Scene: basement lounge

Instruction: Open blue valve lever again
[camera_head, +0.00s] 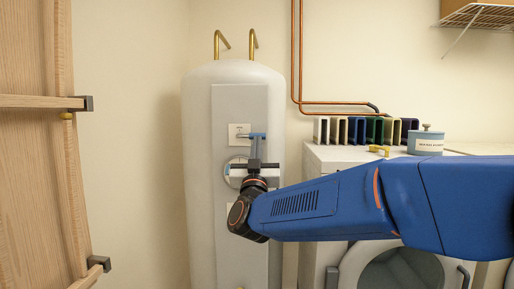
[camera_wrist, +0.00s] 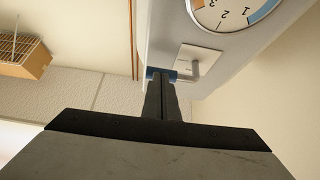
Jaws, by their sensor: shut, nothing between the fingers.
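The blue valve lever (camera_head: 258,137) is on the front panel of the white tank, in the middle of the head view. Its grey stem comes out of a small white plate (camera_head: 236,128), and its blue end is to the right of the plate. My gripper (camera_head: 254,164) is just below the blue end. In the wrist view, my gripper's fingers (camera_wrist: 162,80) are together and empty, with their tips against or just in front of the lever's blue end (camera_wrist: 154,72). I cannot tell whether they touch. The fingers hide part of the blue end.
A round dial (camera_wrist: 232,8) sits by the lever plate, partly behind my gripper in the head view. A white appliance (camera_head: 325,158) with a row of coloured boxes and a blue tin (camera_head: 426,144) stands right. A wooden frame (camera_head: 30,190) stands left. Copper pipes (camera_head: 296,60) run up the wall.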

